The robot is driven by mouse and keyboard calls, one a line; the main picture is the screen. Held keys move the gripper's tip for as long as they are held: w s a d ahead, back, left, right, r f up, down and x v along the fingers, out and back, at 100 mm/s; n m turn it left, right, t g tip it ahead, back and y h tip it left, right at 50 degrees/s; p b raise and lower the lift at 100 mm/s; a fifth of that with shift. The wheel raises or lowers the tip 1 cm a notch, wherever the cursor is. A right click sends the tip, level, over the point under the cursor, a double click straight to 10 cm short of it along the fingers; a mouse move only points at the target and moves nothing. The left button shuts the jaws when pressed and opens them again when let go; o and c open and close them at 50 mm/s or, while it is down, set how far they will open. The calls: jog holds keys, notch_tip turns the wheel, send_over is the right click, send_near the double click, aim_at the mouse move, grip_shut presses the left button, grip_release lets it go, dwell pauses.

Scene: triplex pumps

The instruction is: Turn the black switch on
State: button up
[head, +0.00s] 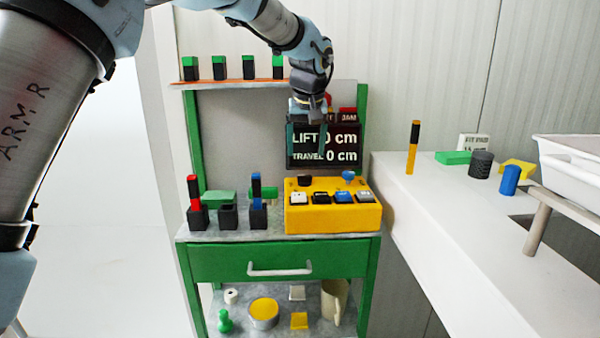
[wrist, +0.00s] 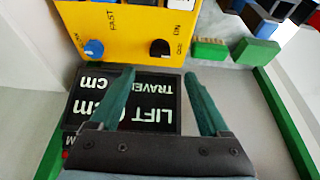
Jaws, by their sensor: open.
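A yellow control box (head: 333,222) sits on the workbench top. A black switch (head: 320,198) is in its row of switches, between a white switch (head: 298,198) and a blue one (head: 342,197). The switch's position is too small to tell. A black knob (head: 304,180) and a blue knob (head: 348,175) are behind the row. My gripper (head: 306,152) is open and empty, above and behind the box, in front of the display.
A black display (head: 345,157) reading LIFT and TRAVEL 0 cm stands behind the box. Black holders with red (head: 194,190) and blue (head: 257,187) pieces stand left of it. A white counter (head: 400,190) is at right. Space above the box's front is clear.

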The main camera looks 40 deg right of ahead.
aim_at(305, 175)
jog(key=p+x, duration=0.1)
jog(key=x, duration=0.7)
jog(key=shift+w+d+f+p, duration=0.1)
jog(key=shift+w+f+p, duration=0.05)
jog(key=shift+f+p, duration=0.2)
jog(key=shift+c, duration=0.2)
grip_shut()
